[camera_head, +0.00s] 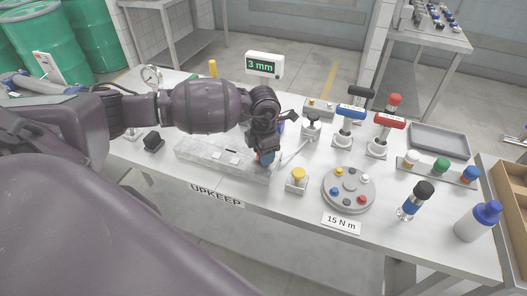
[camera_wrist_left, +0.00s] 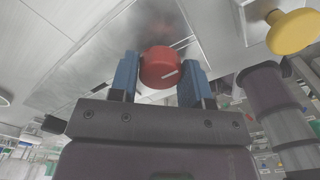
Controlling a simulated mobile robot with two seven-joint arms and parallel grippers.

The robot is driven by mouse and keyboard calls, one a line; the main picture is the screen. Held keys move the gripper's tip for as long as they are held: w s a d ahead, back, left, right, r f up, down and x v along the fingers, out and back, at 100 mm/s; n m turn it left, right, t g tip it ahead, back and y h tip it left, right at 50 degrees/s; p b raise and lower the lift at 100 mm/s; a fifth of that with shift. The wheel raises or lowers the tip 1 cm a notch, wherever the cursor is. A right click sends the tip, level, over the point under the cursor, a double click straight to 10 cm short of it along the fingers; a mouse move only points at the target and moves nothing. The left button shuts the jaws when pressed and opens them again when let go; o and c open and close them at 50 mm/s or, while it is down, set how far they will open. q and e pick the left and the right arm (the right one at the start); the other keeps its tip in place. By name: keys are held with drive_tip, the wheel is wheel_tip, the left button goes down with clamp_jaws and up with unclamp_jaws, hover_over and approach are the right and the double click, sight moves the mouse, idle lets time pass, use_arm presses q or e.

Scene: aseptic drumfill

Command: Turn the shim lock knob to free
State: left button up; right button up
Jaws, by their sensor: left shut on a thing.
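The red round knob (camera_wrist_left: 158,63) with a white pointer line shows in the left wrist view, set against a shiny metal face. My left gripper (camera_wrist_left: 160,78) has its two blue fingers on either side of the knob and is shut on it. In the head view the left gripper (camera_head: 266,157) points down at the right end of the clear block (camera_head: 208,153) on the table. There the gripper hides the knob. I cannot read which setting the pointer line marks. My right gripper is not in view.
A yellow knob (camera_head: 298,174) on a small stand is just right of the left gripper. A round grey plate (camera_head: 349,190) with coloured caps is further right. Blue (camera_head: 352,113) and red (camera_head: 390,121) handled tools stand behind. A display (camera_head: 263,66) reads 3 mm.

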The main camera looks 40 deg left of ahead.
use_arm(q)
drive_tip(key=o, duration=0.9)
wheel_tip(320, 180, up, 11)
drive_tip(key=shift+f, duration=0.1)
idle(0.4)
